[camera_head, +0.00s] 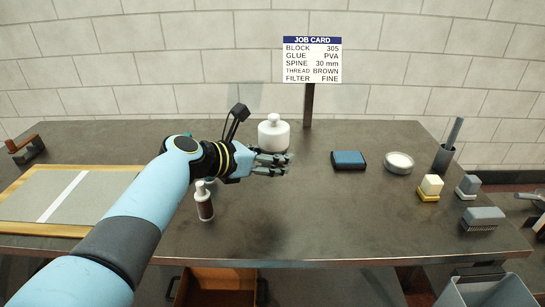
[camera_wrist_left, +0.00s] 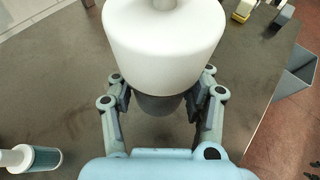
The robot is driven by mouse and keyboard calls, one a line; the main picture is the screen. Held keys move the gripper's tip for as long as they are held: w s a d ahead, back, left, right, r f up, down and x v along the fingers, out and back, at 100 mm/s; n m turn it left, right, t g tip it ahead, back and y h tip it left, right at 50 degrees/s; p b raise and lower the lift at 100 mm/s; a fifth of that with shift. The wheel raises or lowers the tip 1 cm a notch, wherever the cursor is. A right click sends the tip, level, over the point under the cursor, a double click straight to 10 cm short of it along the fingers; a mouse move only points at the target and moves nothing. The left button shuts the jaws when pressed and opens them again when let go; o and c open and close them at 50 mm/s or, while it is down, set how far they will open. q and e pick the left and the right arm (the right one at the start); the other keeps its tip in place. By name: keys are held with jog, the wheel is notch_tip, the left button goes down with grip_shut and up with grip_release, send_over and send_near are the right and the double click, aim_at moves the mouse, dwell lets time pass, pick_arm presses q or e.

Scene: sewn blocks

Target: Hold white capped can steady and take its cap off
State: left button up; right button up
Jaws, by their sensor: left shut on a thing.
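The white capped can (camera_head: 273,137) stands upright near the back middle of the table, with a small knob-like cap (camera_head: 273,118) on top. My left gripper (camera_head: 272,163) reaches it from the front left, its fingers at the can's lower part. In the left wrist view the white body (camera_wrist_left: 163,50) fills the top middle, and the fingers (camera_wrist_left: 160,102) close in on both sides of its darker lower part. The cap is mostly cut off at that view's upper edge. My left gripper is shut on the can. My right gripper is not in view.
A board (camera_head: 62,200) covers the left. The front middle is clear.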

aim_at(272, 202)
pick_arm(q)
jog(key=shift+f+b, duration=3.8)
jog(key=shift+f, duration=1.2)
